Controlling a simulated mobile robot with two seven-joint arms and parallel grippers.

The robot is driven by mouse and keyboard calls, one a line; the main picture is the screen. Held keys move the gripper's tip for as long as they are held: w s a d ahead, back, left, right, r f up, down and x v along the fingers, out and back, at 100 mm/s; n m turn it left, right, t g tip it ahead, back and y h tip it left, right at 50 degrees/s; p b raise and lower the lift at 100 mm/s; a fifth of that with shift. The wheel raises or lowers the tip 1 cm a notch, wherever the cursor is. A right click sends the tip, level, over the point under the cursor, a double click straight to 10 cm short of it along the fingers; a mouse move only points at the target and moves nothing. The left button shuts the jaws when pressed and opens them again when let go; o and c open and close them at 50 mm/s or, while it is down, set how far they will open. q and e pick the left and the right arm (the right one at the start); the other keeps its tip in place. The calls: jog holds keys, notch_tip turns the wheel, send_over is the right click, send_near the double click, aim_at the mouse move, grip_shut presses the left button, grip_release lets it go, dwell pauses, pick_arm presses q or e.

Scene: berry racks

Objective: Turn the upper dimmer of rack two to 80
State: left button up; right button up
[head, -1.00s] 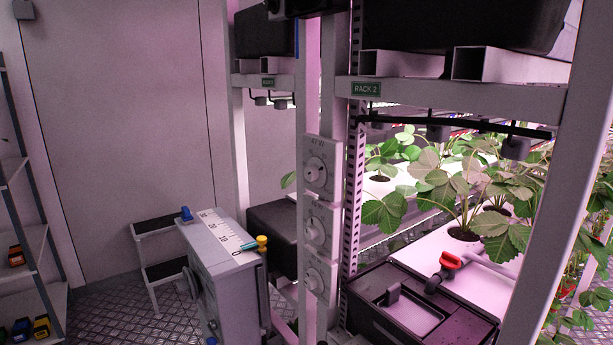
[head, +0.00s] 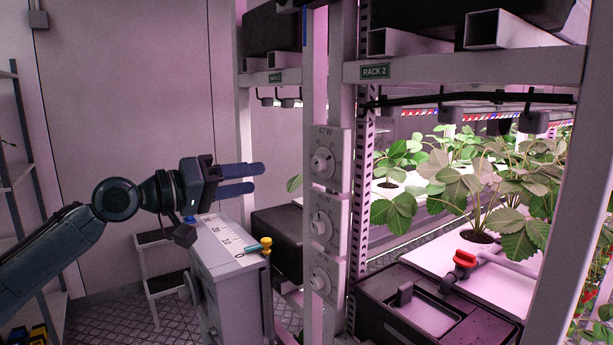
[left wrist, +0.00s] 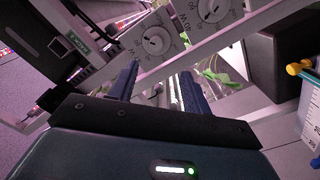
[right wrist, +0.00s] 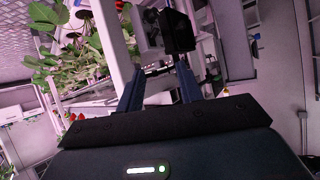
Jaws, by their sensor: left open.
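The upper dimmer (head: 322,162) is a pale box with a round knob on the grey post, at the top of a stack. Its small printed label sits above the knob; the exact setting is too small to read. My left gripper (head: 258,178) is open and empty, left of the dimmer, apart from it, fingers pointing right. In the left wrist view the upper dimmer's knob (left wrist: 156,41) shows just beyond the spread fingers (left wrist: 160,80). My right gripper (right wrist: 158,85) shows only in its wrist view, fingers apart and nothing between them.
The middle dimmer (head: 321,227) and lower dimmer (head: 320,281) sit below on the same post. A grey cabinet (head: 226,280) with a scale strip stands under my left gripper. A RACK 2 sign (head: 375,71), plants and a black tank (head: 430,308) are right of the post.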

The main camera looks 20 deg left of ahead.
pick_arm(q)
jog(key=p, duration=0.3)
send_near(315, 164)
jog(key=p+x, duration=0.1)
jog(key=x, duration=0.6)
jog(key=shift+w+d, duration=0.1)
jog(key=shift+w, duration=0.15)
jog(key=shift+w+d, duration=0.2)
jog(key=shift+w, duration=0.05)
pick_arm(e)
jog(key=shift+s+d+r+g+h, duration=0.15)
jog(key=shift+d+r+g+h, duration=0.2)
jog(key=shift+d+r, duration=0.3)
pick_arm(q)
jog(key=shift+c, duration=0.2)
pick_arm(e)
jog(key=shift+f, duration=0.15)
